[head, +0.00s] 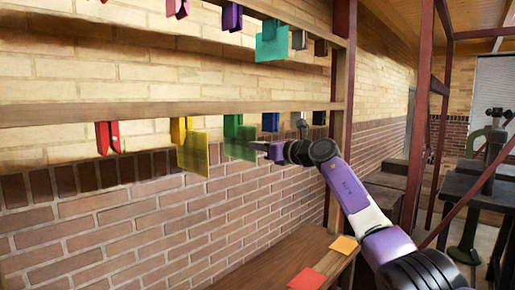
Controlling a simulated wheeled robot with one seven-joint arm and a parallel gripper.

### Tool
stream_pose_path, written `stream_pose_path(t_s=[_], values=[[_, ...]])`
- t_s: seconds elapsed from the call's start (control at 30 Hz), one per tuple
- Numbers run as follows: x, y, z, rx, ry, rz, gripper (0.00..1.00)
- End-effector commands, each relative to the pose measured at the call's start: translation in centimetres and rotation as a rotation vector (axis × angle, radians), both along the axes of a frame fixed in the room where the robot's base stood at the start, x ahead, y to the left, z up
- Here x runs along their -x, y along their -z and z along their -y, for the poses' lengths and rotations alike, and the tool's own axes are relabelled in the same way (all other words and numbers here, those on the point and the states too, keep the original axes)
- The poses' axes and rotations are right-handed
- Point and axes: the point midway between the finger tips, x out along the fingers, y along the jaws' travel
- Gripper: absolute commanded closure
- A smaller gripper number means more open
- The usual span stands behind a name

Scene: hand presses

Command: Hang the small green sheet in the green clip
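The small green sheet (240,148) hangs upright at the green clip (232,121) on the lower wooden rail. Its top edge meets the lower part of the clip; I cannot tell how firmly the clip's jaws have it. My gripper (260,147) comes in from the right, with its thin dark fingertips at the sheet's right edge. The fingertips seem to touch or overlap that edge, but they are too small to show whether they are shut on it or open around it.
On the lower rail (60,114), a yellow clip (180,128) holds a yellow sheet (193,155); a red clip (108,137) and blue clip (270,121) are empty. A teal sheet (271,46) hangs above. Orange (344,245) and red (307,279) sheets lie on the bench.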

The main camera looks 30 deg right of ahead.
Motion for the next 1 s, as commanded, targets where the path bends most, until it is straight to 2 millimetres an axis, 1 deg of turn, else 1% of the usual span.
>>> stream_pose_path(t_s=[0.27, 0.3, 0.37, 0.4, 0.43, 0.63, 0.67, 0.7, 0.73, 1.0], values=[[0.01, -0.08, 0.00, -0.001, 0.000, 0.002, 1.00], [0.01, -0.09, 0.00, -0.001, 0.000, 0.002, 0.96], [0.01, -0.08, 0.00, 0.000, 0.000, 0.001, 0.85], [0.01, -0.07, 0.00, 0.000, 0.000, 0.001, 0.77], [0.01, -0.07, 0.00, 0.000, 0.000, 0.001, 0.73], [0.00, -0.03, 0.00, 0.000, 0.000, 0.001, 0.73], [0.00, -0.02, 0.00, 0.000, 0.000, 0.001, 0.71], [0.00, -0.01, 0.00, 0.000, 0.000, 0.000, 0.63], [0.00, -0.01, 0.00, 0.000, 0.000, 0.000, 0.62], [0.02, 0.02, 0.02, 0.000, 0.000, 0.000, 0.62]])
